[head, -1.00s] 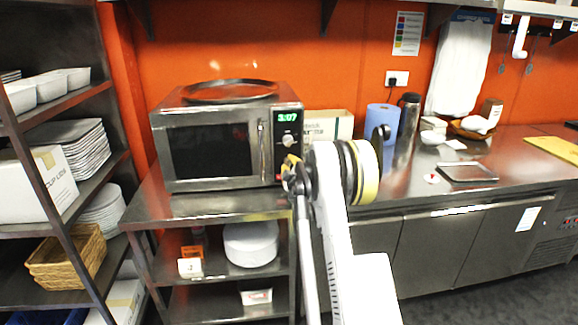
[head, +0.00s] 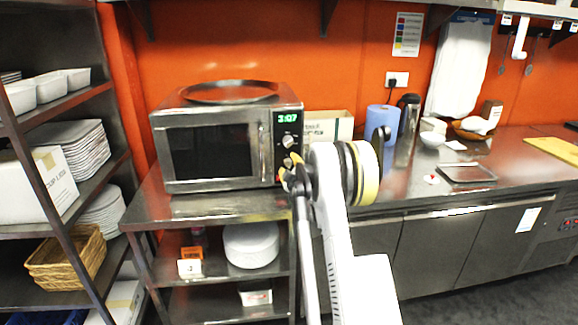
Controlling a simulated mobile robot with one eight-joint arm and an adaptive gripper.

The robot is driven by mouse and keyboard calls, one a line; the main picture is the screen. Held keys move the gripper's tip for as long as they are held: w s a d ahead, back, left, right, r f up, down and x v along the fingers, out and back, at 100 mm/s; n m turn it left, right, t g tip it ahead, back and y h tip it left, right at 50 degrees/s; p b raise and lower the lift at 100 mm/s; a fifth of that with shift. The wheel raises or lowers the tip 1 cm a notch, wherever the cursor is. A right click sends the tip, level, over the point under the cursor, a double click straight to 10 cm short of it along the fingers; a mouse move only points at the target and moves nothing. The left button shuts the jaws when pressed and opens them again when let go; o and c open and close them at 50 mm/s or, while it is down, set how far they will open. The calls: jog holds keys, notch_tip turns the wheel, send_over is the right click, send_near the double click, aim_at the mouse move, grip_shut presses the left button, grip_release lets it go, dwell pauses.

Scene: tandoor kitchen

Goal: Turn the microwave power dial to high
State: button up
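The microwave (head: 215,135) stands on a steel table, with its control panel on the right side of its front. The panel has a green display reading 3:07, an upper dial (head: 288,141) and a lower round dial (head: 287,162). Both dials show a silvery face; their markings are too small to read. My gripper (head: 284,177) is in front of the bottom of the panel, just below the lower dial. My wrist hides most of the gripper, so its fingers and any contact with the microwave cannot be made out.
A round tray (head: 231,91) lies on top of the microwave. A cardboard box (head: 329,126) and a blue paper roll (head: 383,125) stand right of it. A shelf rack (head: 60,245) with dishes stands at the left. The steel counter (head: 400,183) extends right.

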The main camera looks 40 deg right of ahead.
jog(key=shift+s, duration=0.1)
jog(key=v, duration=1.1)
jog(key=shift+s+a, duration=0.25)
jog(key=shift+s, duration=0.1)
jog(key=shift+a, duration=0.1)
